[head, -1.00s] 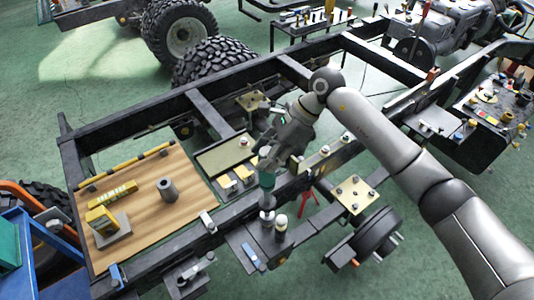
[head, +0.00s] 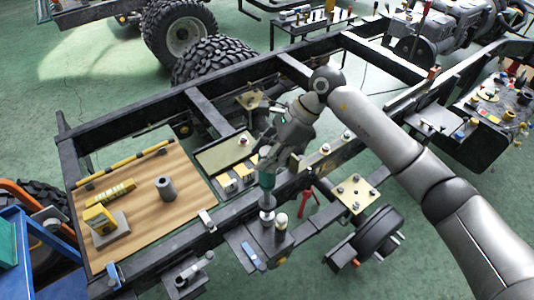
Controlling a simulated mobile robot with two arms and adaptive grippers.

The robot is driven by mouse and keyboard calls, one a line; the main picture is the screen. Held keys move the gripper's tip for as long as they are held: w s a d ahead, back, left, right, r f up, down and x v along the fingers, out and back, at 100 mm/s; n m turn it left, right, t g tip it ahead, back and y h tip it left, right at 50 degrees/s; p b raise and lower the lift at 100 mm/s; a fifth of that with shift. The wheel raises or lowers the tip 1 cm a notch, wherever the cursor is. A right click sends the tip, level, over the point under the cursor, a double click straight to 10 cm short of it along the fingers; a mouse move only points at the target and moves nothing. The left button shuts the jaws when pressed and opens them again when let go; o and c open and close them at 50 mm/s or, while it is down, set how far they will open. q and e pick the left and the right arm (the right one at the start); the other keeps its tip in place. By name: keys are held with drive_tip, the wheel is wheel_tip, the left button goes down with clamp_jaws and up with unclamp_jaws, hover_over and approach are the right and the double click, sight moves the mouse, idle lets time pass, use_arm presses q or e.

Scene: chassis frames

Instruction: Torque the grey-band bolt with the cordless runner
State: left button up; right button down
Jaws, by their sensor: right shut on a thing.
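My right gripper (head: 273,153) is above the front rail of the chassis frame (head: 235,212), its arm coming in from the right. It is shut on the cordless runner (head: 267,180), a teal and dark tool held upright, nose down. The runner's lower end meets a silver round piece (head: 267,216) on a dark bracket plate at the rail. I cannot tell whether this piece is the socket or a bolt head, and no grey band can be made out. A cream-topped post (head: 281,220) stands just right of it. My left gripper is not in view.
A wooden board (head: 150,215) at left carries a grey cylinder (head: 166,188) and a yellow device (head: 100,218). A brass plate with bolts (head: 355,193) and a red-handled tool (head: 308,200) are right of the runner. Cross rails surround the arm.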

drive_tip(key=shift+f+b, duration=0.4)
drive_tip(key=shift+b, duration=0.15)
idle(1.0)
drive_tip(key=shift+s+f, duration=0.15)
drive_tip(key=shift+f, duration=0.15)
idle(0.5)
drive_tip(key=shift+b, duration=0.95)
idle(0.5)
drive_tip(key=shift+r, duration=0.1)
idle(0.5)
drive_tip(key=shift+r, duration=1.65)
drive_tip(key=shift+r+p, duration=1.1)
drive_tip(key=shift+r, duration=1.45)
drive_tip(key=shift+w, duration=0.2)
